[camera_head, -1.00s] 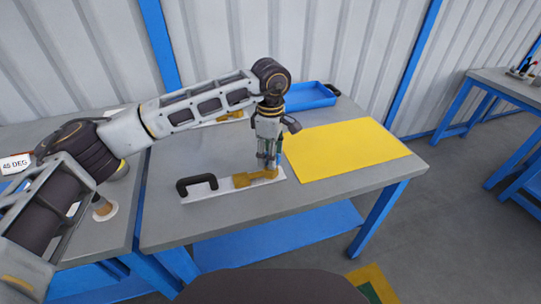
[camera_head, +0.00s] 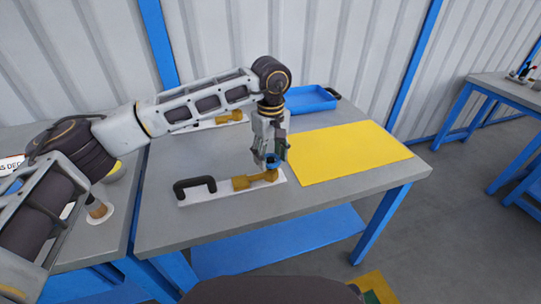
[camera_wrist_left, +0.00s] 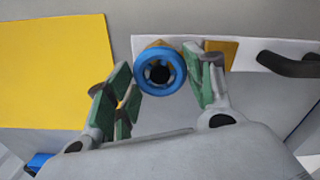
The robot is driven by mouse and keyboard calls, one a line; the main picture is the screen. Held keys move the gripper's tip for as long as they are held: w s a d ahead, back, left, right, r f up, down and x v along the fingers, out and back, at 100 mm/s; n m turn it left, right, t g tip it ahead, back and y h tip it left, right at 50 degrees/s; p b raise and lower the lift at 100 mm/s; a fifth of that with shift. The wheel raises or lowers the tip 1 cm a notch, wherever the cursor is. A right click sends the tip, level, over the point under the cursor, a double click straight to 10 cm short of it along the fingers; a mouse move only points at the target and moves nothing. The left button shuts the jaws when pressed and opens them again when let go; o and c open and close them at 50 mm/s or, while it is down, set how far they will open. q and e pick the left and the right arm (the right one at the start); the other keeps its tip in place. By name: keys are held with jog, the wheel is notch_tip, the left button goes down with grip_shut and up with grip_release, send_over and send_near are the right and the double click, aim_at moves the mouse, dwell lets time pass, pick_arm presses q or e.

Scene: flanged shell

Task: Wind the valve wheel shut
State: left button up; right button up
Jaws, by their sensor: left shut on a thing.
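A brass valve (camera_head: 243,183) lies on a white base plate (camera_head: 225,195) on the grey table. Its small blue wheel (camera_head: 272,164) sits at the right end, under my left gripper (camera_head: 270,158). In the left wrist view the blue wheel (camera_wrist_left: 160,91) is a ring with a dark centre. The fingers partly hide the wheel in the head view. My right gripper is not in view.
A black handle (camera_head: 195,185) stands on the plate left of the valve. A yellow sheet (camera_head: 350,150) lies to the right and a blue tray (camera_head: 310,100) behind. Another plate with a brass part (camera_head: 230,117) lies at the back, behind my arm.

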aim_at(270, 159)
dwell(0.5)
pick_arm(q)
jog(key=o, duration=1)
jog(key=shift+o, duration=0.2)
jog(key=shift+r, duration=0.95)
notch_tip(270, 159, up, 10)
jog(key=shift+r, duration=0.15)
